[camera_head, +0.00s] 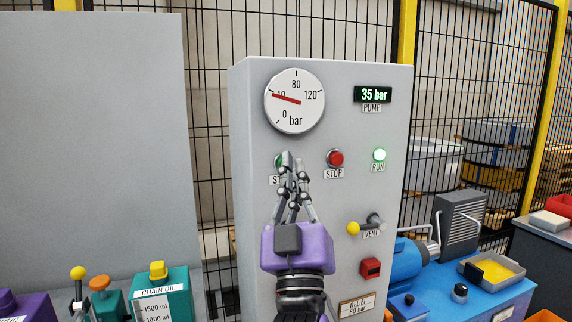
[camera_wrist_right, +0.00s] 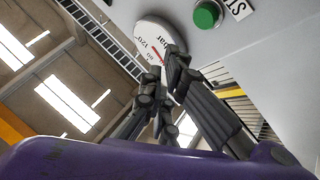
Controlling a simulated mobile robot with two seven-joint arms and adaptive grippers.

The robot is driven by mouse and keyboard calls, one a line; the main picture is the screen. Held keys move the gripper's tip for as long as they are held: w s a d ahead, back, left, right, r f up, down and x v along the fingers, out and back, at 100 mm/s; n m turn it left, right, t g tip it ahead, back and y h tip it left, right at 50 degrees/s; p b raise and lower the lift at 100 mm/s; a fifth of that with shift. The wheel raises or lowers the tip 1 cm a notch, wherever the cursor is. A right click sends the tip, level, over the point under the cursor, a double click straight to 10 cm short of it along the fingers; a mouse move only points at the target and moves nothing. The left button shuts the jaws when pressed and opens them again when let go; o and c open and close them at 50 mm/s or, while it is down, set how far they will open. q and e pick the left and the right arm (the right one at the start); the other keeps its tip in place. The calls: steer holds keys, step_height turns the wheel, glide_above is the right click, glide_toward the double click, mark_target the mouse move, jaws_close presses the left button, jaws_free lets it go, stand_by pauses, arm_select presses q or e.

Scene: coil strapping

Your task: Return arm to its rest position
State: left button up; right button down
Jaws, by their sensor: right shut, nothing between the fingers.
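My right gripper (camera_head: 288,160) is shut and empty in front of the grey control cabinet (camera_head: 330,100). In the head view its fingertips overlap the green start button (camera_head: 279,160), which is partly hidden behind them. In the right wrist view the closed fingers (camera_wrist_right: 168,62) show beside the round gauge, and the green button (camera_wrist_right: 207,14) stands clear of them at the top. I cannot tell the exact gap to the panel. The purple gripper body (camera_head: 298,248) is below the fingers. My left gripper is not in view.
The gauge (camera_head: 294,101) needle is near 40; the pump display (camera_head: 374,94) reads 35 bar. A red stop button (camera_head: 335,158) and yellow-knobbed vent lever (camera_head: 354,228) stick out. Blue pump (camera_head: 408,259) stands right; chain oil container (camera_head: 160,295) left.

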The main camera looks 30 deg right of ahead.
stand_by(0.7)
